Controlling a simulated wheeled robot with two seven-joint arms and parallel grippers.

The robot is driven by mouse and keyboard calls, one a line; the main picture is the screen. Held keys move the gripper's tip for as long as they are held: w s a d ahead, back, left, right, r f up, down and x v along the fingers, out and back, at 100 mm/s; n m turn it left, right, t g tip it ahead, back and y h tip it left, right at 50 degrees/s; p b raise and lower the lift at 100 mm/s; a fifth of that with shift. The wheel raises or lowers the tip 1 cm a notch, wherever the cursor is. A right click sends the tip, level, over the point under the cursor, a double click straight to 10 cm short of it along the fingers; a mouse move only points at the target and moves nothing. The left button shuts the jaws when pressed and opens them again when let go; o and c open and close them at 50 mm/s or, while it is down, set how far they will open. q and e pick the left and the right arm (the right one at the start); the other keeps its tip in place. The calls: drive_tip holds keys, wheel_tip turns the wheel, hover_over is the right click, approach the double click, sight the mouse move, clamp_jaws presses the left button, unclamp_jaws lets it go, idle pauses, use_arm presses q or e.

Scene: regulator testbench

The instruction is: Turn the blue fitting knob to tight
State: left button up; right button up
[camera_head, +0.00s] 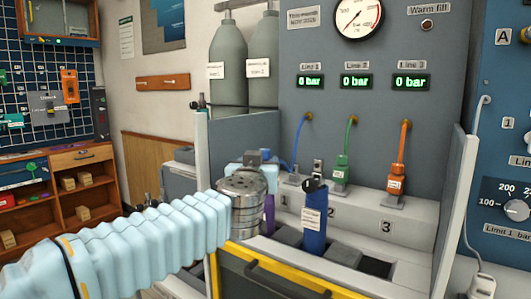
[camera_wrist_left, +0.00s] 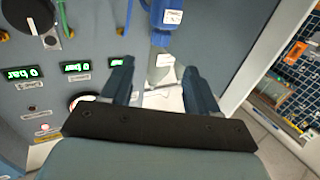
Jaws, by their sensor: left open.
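The knob itself is not clearly visible there. My left gripper (camera_head: 260,158) is beside it on the left, partly hidden behind my wrist. In the left wrist view, both fingers are spread and my left gripper (camera_wrist_left: 158,72) is open. A blue piece with a white label (camera_wrist_left: 165,14) shows beyond the fingertips, above a grey part (camera_wrist_left: 157,66). I cannot tell whether the fingers touch it. My right gripper is not in view.
The green fitting (camera_head: 341,167) and orange fitting (camera_head: 397,178) stand to the right. Three displays read 0 bar. A side wall (camera_head: 452,215) bounds the bench; a yellow-edged dark panel (camera_head: 270,282) is in front.

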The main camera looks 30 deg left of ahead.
sight(266, 150)
use_arm(q)
drive_tip(key=x, duration=1.3)
drive_tip(key=shift+w+a, duration=0.1)
drive_tip(key=shift+w, duration=0.3)
drive_tip(key=c, duration=1)
drive_tip(key=shift+o, duration=0.2)
